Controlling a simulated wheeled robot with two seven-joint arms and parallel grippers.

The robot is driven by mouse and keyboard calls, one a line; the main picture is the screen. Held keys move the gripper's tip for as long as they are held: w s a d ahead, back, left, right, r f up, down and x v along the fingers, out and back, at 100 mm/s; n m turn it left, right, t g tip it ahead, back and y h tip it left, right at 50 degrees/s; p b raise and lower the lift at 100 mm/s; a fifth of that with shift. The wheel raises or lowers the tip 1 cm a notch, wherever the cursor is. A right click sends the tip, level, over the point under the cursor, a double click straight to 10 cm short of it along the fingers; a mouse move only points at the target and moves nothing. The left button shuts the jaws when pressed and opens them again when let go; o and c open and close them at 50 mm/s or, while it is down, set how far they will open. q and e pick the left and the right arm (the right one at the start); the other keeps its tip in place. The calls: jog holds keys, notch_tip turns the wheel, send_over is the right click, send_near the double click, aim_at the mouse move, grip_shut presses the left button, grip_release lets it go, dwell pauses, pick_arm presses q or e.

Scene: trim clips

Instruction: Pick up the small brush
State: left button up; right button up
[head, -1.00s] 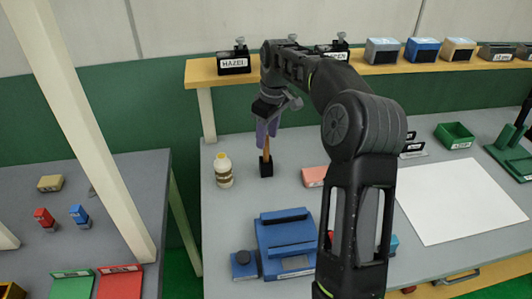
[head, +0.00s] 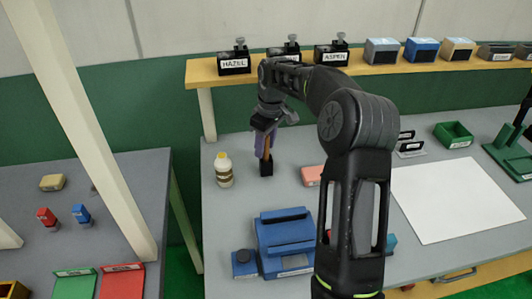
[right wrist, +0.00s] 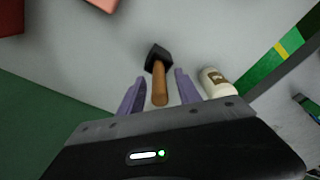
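The small brush has a brown wooden handle and a black head. It stands upright, head down, on the grey bench, where its head (head: 266,168) shows in the head view. My right gripper (head: 264,146) is above it, with its purple fingers beside the handle. In the right wrist view the brush handle (right wrist: 160,84) lies between the open fingers of my right gripper (right wrist: 158,88), with a gap on each side. In the head view the fingers partly cover the handle. My left gripper is out of view.
A white bottle (head: 223,170) stands close left of the brush. A pink block (head: 312,176) lies to its right, and a blue device (head: 286,240) stands nearer me. A shelf (head: 207,75) with labelled blocks runs behind. White paper (head: 455,200) lies at the right.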

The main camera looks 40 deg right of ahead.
grip_shut()
jog(key=shift+r, duration=0.1)
dwell(0.6)
jog(key=shift+r, duration=0.75)
notch_tip(320, 180, up, 5)
jog(key=shift+r+b, duration=0.1)
jog(key=shift+b, duration=0.45)
jog(key=s+b, duration=0.6)
jog(key=s, duration=1.2)
jog(key=shift+d, duration=0.2)
